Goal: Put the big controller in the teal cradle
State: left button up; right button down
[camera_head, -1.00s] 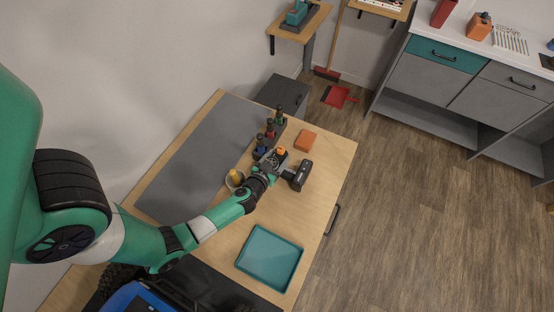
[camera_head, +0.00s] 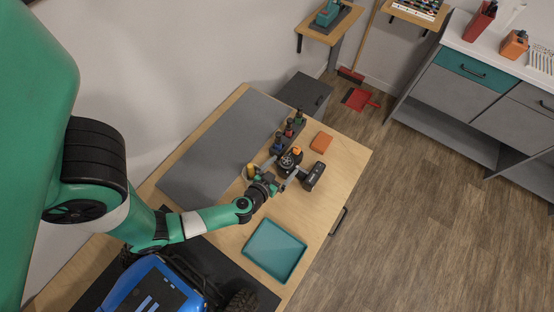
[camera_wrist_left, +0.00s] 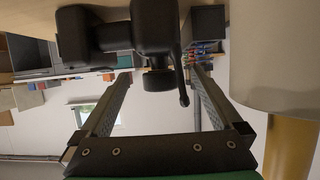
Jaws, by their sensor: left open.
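The big controller (camera_head: 313,176) is black with an orange-trimmed wheel and lies on the wooden table. My left gripper (camera_head: 282,173) is open just left of it, with fingers spread and pointing toward it. Two teal things are in the head view: a shallow tray (camera_head: 274,250) on the table's near right, empty, and a stand-like piece (camera_head: 328,14) on a wall shelf. I cannot tell which is the cradle. My right gripper is not in view.
A pale cup with a yellow item (camera_head: 250,171) stands beside my left gripper; it looms close at right in the wrist view. A rack of dark bottles (camera_head: 289,132) and an orange block (camera_head: 321,142) stand behind. A blue crawler (camera_head: 152,287) sits in front. The grey mat (camera_head: 215,150) is bare.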

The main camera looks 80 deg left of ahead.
pick_arm(q)
jog(key=p+v, duration=0.1)
jog(key=v, duration=0.2)
jog(key=shift+d+r, duration=0.15)
jog(key=shift+r, duration=0.15)
jog(key=shift+s+d+p, duration=0.3)
jog(key=shift+s+p, duration=0.05)
jog(key=shift+s, duration=0.15)
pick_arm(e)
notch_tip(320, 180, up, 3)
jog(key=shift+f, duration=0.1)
pick_arm(q)
jog(key=shift+w, duration=0.1)
